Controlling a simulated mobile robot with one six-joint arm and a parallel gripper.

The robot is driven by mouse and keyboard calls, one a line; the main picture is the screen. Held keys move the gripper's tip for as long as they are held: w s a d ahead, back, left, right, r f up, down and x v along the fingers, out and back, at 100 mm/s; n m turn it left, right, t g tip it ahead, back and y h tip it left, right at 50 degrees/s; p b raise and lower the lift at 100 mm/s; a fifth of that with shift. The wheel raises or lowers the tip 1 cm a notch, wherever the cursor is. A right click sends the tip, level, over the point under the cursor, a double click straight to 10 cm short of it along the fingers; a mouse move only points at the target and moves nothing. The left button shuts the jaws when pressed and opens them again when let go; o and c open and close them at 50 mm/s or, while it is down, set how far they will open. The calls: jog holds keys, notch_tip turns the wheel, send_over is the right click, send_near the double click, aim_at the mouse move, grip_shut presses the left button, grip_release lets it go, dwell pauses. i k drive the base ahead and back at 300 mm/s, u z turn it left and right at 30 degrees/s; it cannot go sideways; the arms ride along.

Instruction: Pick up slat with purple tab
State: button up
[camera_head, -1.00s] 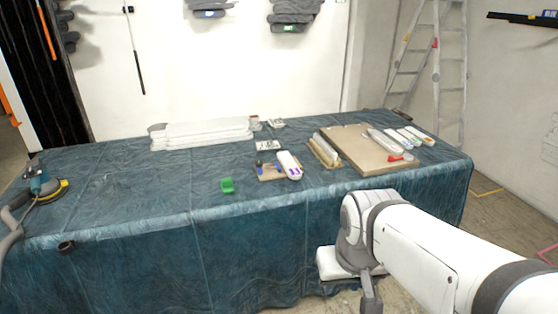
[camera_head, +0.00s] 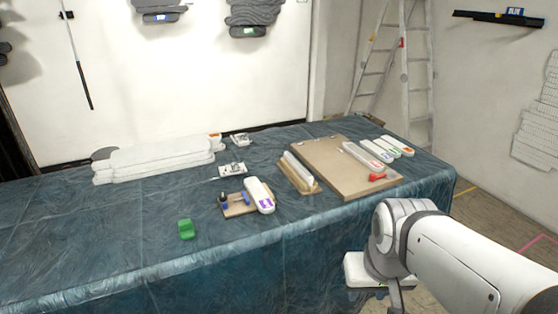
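The slat with the purple tab (camera_head: 259,194) is a white, rounded bar lying on the table. It rests at the right side of a small wooden board (camera_head: 236,211) with blue-topped fittings. Purple marks show at its near end. My white arm comes in from the lower right, in front of the table. My gripper (camera_head: 393,299) is only partly visible at the bottom edge, well to the right of the slat and apart from it. Its fingertips are cut off by the frame.
The table (camera_head: 130,255) has a blue plastic cover. A wooden holder (camera_head: 299,173) and a large brown board (camera_head: 345,183) with a red-tabbed slat (camera_head: 362,158) lie right. Stacked white slats (camera_head: 150,160) lie behind left.

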aim_at(260, 196)
jog(key=z, duration=0.1)
jog(key=i, duration=1.1)
jog(key=u, duration=0.45)
